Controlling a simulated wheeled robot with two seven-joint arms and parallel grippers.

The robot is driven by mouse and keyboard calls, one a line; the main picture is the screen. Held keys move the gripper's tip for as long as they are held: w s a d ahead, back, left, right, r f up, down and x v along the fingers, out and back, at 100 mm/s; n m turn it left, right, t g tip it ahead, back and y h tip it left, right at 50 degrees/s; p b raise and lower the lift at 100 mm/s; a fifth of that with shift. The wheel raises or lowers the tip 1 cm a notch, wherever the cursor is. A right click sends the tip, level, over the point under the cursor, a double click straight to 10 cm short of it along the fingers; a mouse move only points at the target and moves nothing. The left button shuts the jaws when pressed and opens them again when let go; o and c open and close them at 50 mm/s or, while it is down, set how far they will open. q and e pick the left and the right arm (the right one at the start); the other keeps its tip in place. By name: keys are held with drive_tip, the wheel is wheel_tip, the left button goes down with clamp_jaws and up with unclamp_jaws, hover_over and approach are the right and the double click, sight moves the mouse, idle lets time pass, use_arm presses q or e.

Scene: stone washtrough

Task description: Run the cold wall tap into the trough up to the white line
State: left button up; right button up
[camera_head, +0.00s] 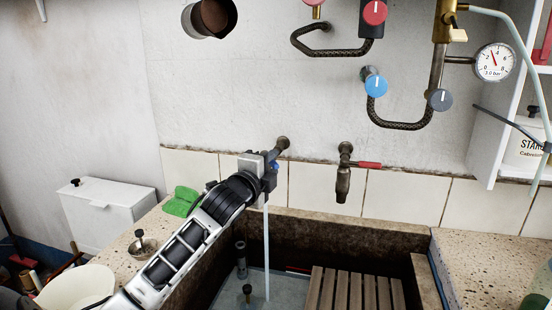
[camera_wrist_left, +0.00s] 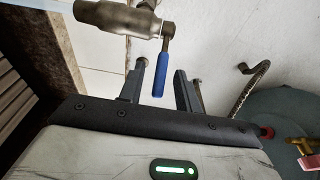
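The cold wall tap (camera_wrist_left: 118,17) is a metal tap with a blue lever (camera_wrist_left: 158,75). In the head view my left gripper (camera_head: 268,172) is at this tap and hides most of it; a little blue shows. In the left wrist view the gripper (camera_wrist_left: 163,88) is open, with the blue lever between its fingers and gaps at both sides. A stream of water (camera_head: 266,240) falls from the tap into the stone trough (camera_head: 345,229). Greyish water (camera_head: 228,292) appears to cover the trough bottom. I cannot make out the white line clearly. My right gripper is out of view.
A second wall tap (camera_head: 343,182) with a red lever (camera_head: 368,165) is to the right. A slatted wooden rack (camera_head: 342,288) sits in the trough, right of a dark upright pipe (camera_head: 241,262). A green cloth (camera_head: 181,203) lies on the left ledge. Valves and a gauge (camera_head: 494,62) hang above.

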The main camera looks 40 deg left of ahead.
use_arm(q)
drive_tip(key=shift+x, duration=1.65)
clamp_jaws()
